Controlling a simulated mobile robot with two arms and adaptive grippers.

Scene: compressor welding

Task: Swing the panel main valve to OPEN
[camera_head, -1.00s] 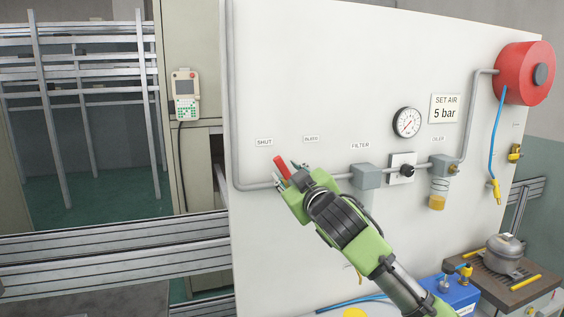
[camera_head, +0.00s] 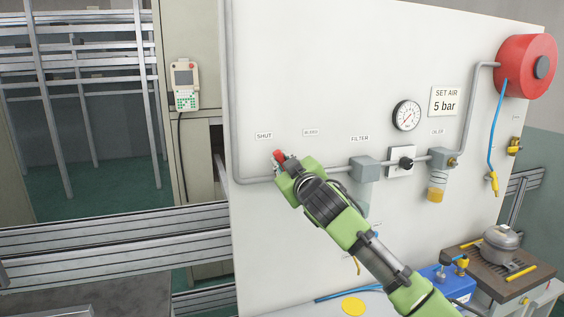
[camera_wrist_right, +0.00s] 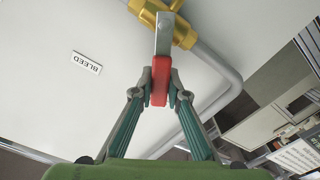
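The panel main valve shows in the right wrist view as a brass body (camera_wrist_right: 168,22) on a grey pipe, with a flat steel lever ending in a red grip (camera_wrist_right: 161,78). My right gripper (camera_wrist_right: 160,92) has its two fingertips on either side of the red grip, closed against it. In the head view the red grip (camera_head: 279,156) pokes out past my right gripper (camera_head: 284,166), just below the SHUT label (camera_head: 264,136). My gripper hides the valve body there. My left gripper is not in view.
The filter (camera_head: 365,168), a gauge (camera_head: 406,115) and the oiler (camera_head: 438,170) are further right. A pipe (camera_head: 230,90) runs up the panel's left edge.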

